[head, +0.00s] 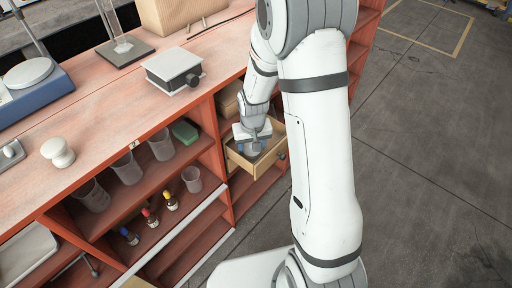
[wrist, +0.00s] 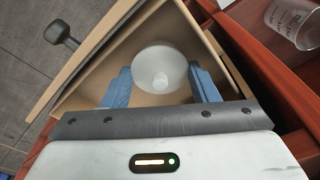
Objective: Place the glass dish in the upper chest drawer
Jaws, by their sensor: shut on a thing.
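The glass dish (wrist: 160,58) is a round, pale, translucent bowl with a small knob-like centre. In the wrist view it sits between the two blue fingers of my gripper (wrist: 162,88), which is shut on it. Dish and fingertips are within the walls of an open wooden drawer (wrist: 95,62); I cannot tell whether the dish touches the drawer floor. In the head view my gripper (head: 250,149) reaches down into the same pulled-out drawer (head: 272,157), and the dish is mostly hidden. The wooden chest (head: 229,98) stands in the red shelf unit, partly hidden by my arm.
The drawer's dark knob (wrist: 60,33) faces outward. A glass beaker (wrist: 292,22) stands on the shelf beside the drawer. Beakers (head: 161,145), a green block (head: 185,131) and small bottles (head: 171,201) fill the shelves at left. A grey box (head: 174,69) sits on the benchtop above.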

